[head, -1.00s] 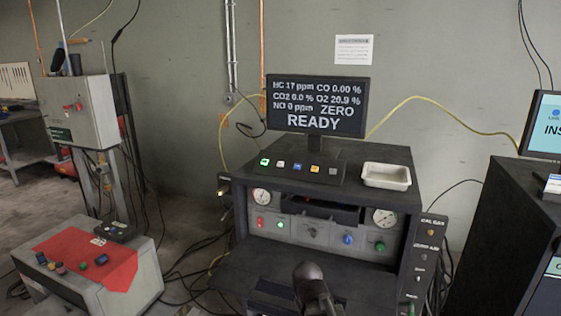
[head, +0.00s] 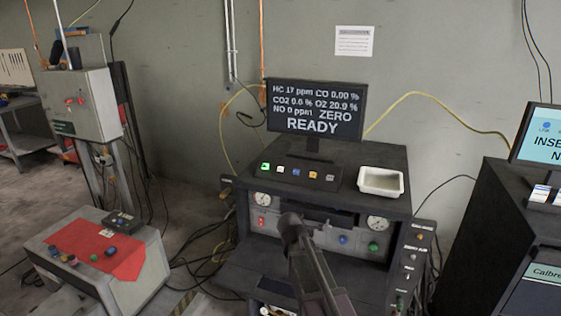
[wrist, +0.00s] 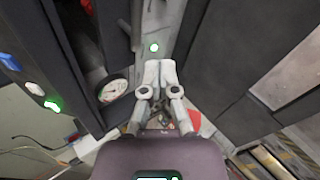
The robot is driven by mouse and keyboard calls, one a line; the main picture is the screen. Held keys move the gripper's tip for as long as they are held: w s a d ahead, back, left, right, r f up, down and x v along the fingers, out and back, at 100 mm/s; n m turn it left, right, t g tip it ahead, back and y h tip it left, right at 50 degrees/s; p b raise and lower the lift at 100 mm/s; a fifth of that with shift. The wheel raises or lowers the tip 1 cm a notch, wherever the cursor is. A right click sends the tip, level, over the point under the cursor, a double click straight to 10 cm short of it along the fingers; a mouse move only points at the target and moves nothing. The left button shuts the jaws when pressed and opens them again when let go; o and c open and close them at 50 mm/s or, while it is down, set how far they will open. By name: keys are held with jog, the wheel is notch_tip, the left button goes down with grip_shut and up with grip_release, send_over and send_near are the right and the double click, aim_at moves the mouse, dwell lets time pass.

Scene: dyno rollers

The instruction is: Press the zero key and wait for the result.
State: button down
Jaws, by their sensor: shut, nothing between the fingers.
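A row of small keys (head: 296,171) sits on a sloped black strip on the analyser bench (head: 340,153), below a monitor (head: 316,108). The keys are green, white, blue, orange and grey from left to right; their labels are too small to read, so I cannot tell which is the zero key. The monitor reads HC 17 ppm, CO 0.00 %, ZERO, READY. My arm reaches up in front of the bench in the head view, below the keys. My gripper (wrist: 158,70) is shut and empty in the wrist view, pointing toward a panel with a green light (wrist: 154,48).
A white tray (head: 382,181) stands on the bench, right of the keys. Gauges (head: 262,199) and coloured knobs are on the front panel. A grey box with a red top (head: 95,250) stands at left. A dark cabinet (head: 475,235) stands at right. Cables lie on the floor.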

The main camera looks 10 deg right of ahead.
aim_at(279, 166)
jog(key=w+a+r+n+t+y+p, duration=0.1)
jog(key=w+a+r+n+t+p, duration=0.2)
jog(key=r, duration=0.7)
jog(key=w+a+r+n+t+y+p, duration=0.1)
jog(key=w+a+r+n+t+p, duration=0.2)
jog(key=w+r+n+p, duration=0.4)
jog(key=w+r+n+t, duration=0.1)
jog(key=w+r+n, duration=0.3)
jog(key=n, duration=0.1)
jog(key=shift+w+a+n+p, duration=0.2)
jog(key=shift+n+p, duration=0.1)
jog(key=shift+f, duration=0.15)
jog(key=w+f+b, duration=0.1)
jog(key=w+d+f+b, duration=0.1)
jog(key=f+b, duration=0.1)
jog(key=w+d+f+b, duration=0.1)
jog(key=f+b, duration=0.1)
jog(key=shift+w, duration=0.35)
jog(key=shift+w+d+f+b, duration=0.4)
jog(key=shift+w+f+b, duration=0.2)
jog(key=shift+f+b, duration=0.25)
jog(key=shift+w+d+f+b, duration=0.3)
jog(key=shift+w+f+b, duration=0.2)
jog(key=shift+b, duration=0.2)
dwell(0.9)
jog(key=shift+s+r, duration=0.15)
dwell(0.3)
jog(key=shift+s+a+r+p, duration=0.25)
jog(key=shift+s+r+p, duration=0.15)
jog(key=shift+p, duration=0.25)
